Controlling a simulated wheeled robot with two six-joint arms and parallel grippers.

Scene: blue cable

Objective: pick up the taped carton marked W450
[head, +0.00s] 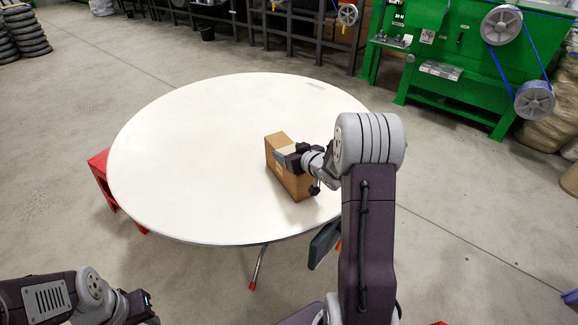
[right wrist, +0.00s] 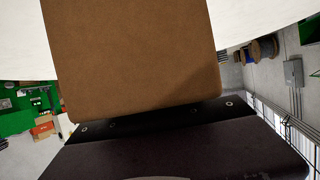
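A brown carton (head: 279,141) with a pale strip, perhaps tape, stands near the right edge of the round white table. No W450 marking is readable. My right gripper (head: 287,159) is at the carton's upper part and covers some of it. In the right wrist view the carton's plain brown face (right wrist: 135,55) fills the upper middle, right up against the dark gripper body. The fingertips are hidden there, so I cannot tell whether they grip the carton. My left gripper (head: 144,306) is at the lower left, off the table and away from the carton; its fingers are unclear.
The round white table (head: 190,150) is otherwise bare. A red stool (head: 100,175) is at its left edge. A green machine (head: 450,60) with reels stands at the back right. Dark shelving (head: 290,30) lines the back, and tyres (head: 25,30) are stacked at the far left.

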